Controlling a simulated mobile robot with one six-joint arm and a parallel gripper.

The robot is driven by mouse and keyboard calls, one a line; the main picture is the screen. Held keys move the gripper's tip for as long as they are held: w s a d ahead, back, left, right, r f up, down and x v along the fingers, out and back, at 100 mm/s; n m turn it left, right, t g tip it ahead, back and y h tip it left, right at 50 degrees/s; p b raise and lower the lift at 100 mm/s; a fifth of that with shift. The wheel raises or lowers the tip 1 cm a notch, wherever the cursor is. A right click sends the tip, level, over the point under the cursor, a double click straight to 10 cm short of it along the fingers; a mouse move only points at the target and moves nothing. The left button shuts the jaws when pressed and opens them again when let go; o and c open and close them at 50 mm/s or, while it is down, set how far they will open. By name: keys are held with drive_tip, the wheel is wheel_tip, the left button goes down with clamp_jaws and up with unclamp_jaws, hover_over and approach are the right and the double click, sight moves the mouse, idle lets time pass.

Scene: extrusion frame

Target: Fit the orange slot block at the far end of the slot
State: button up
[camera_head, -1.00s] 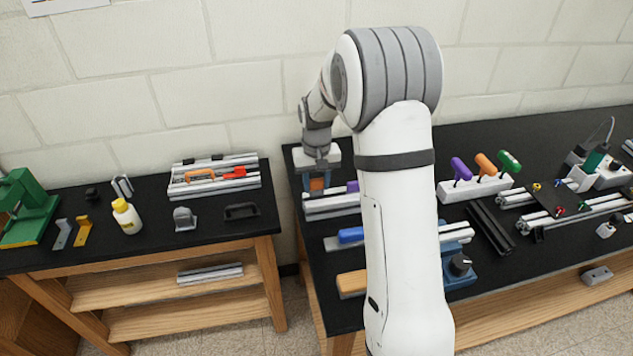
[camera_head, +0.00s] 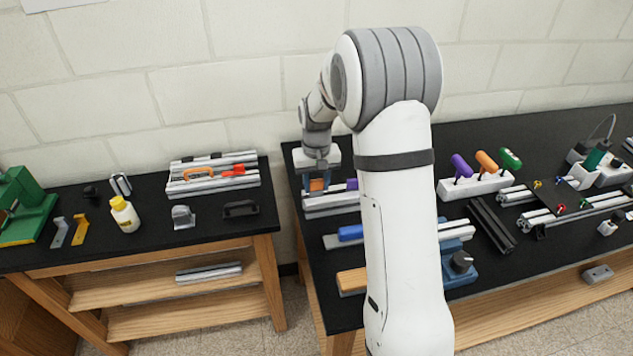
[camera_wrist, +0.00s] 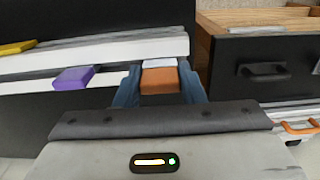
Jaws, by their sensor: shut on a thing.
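The orange slot block (camera_wrist: 160,80) is between the two blue fingers of my gripper (camera_wrist: 162,88) in the wrist view, and the fingers are shut on it. In the head view the orange block (camera_head: 317,185) shows under my gripper (camera_head: 318,182), at the left end of the slotted aluminium extrusion (camera_head: 325,206). In the wrist view the extrusion (camera_wrist: 110,52) runs behind the block. I cannot tell whether the block is seated in the slot. A purple block (camera_wrist: 74,78) sits on the extrusion to the left; my arm partly hides it in the head view (camera_head: 352,184).
A blue block (camera_head: 350,233) and a wooden-coloured block (camera_head: 352,280) lie nearer on the black bench. A gap separates this bench from the left table (camera_head: 130,240), which bears a frame with an orange handle (camera_head: 198,173). My arm hides the bench middle.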

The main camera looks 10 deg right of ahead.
sight(317, 181)
drive_tip(key=shift+f+b, duration=0.6)
drive_tip(key=shift+f, duration=0.3)
drive_tip(key=o, duration=1.1)
drive_tip(key=shift+o, duration=0.2)
drive_tip(key=shift+r, duration=0.1)
drive_tip(key=shift+r+b, duration=0.55)
drive_tip(key=shift+r, duration=3.3)
